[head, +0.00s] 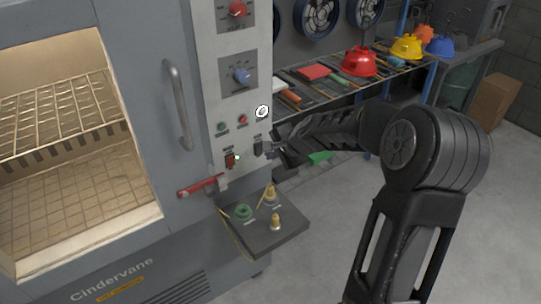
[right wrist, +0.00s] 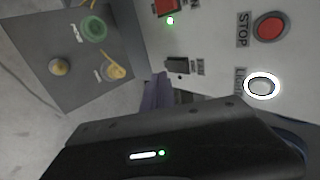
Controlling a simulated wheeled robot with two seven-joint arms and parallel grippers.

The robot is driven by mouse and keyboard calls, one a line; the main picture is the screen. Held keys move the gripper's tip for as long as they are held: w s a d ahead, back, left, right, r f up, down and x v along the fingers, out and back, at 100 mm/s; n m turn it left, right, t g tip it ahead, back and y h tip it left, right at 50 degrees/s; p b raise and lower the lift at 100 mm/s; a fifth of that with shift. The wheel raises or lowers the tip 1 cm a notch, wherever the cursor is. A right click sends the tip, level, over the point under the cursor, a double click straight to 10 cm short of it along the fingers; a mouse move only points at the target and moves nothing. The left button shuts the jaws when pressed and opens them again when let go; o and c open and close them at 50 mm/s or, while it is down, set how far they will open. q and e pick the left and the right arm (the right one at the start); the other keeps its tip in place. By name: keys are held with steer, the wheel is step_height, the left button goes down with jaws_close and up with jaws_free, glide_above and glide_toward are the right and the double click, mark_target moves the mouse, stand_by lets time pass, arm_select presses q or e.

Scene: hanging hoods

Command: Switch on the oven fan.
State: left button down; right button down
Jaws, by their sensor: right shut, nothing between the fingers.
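The oven's control panel (head: 240,188) is a pale upright strip right of the oven door. A small black switch (head: 258,148) sits low on its right side; it also shows in the right wrist view (right wrist: 177,65), with a small label too blurred to read surely. To its left is a red switch (head: 231,160) with a lit green lamp (head: 237,157). My right gripper (head: 272,150) is shut and empty, its tips close to the black switch. I cannot tell whether they touch it. In the right wrist view the gripper's dark body covers the bottom. My left gripper is not in view.
A white-lit round button (head: 262,111) and a red stop button (head: 243,119) sit above. A grey shelf (head: 285,232) with green and yellow controls juts out below. The door handle (head: 179,105) and a red lever (head: 198,187) protrude at left. A tool shelf (head: 330,97) stands behind.

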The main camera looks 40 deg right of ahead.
steer(key=p+v, duration=0.1)
steer(key=v, duration=0.9)
steer(key=shift+d+f, duration=0.1)
steer(key=shift+d, duration=0.05)
steer(key=s+d+f+m+h+b, duration=0.1)
steer(key=s+d+f+b, duration=0.25)
steer(key=d, duration=0.25)
steer(key=w+a+r+n+y+b, duration=0.1)
steer(key=w+a+r, duration=0.1)
steer(key=a, duration=0.4)
steer(key=shift+w+b, duration=0.3)
steer(key=shift+w, duration=0.25)
